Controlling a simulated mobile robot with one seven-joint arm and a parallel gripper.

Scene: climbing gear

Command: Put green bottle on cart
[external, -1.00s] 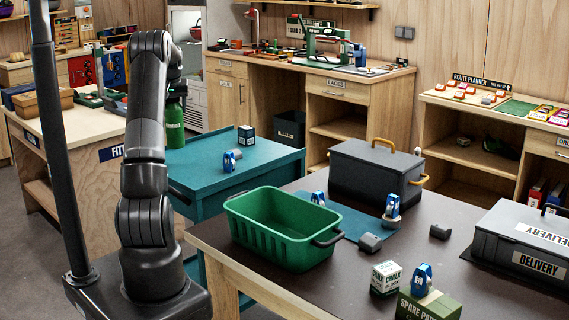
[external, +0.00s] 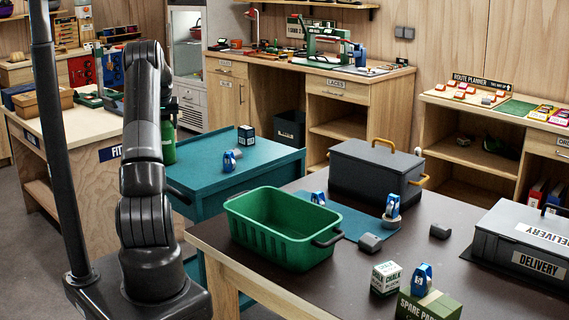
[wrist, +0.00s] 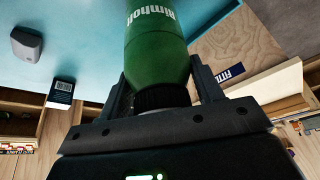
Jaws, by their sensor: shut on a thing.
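The green bottle (external: 168,147) is upright beside my arm, at the left end of the teal cart (external: 215,177). In the wrist view the bottle (wrist: 156,45) shows white lettering, and its dark neck is between my gripper's fingers. My gripper (wrist: 163,92) is shut on the bottle at the neck. In the external view the gripper (external: 170,107) is partly hidden behind my arm. The bottle's base is hidden, so I cannot tell if it touches the cart top. The cart top also shows in the wrist view (wrist: 90,40).
A blue-and-white device (external: 230,160) and a dark box (external: 246,135) stand on the cart. The cart top around them is clear. A green crate (external: 282,228) sits on the dark table in front. The "FIT" wooden bench (external: 85,165) stands to the left.

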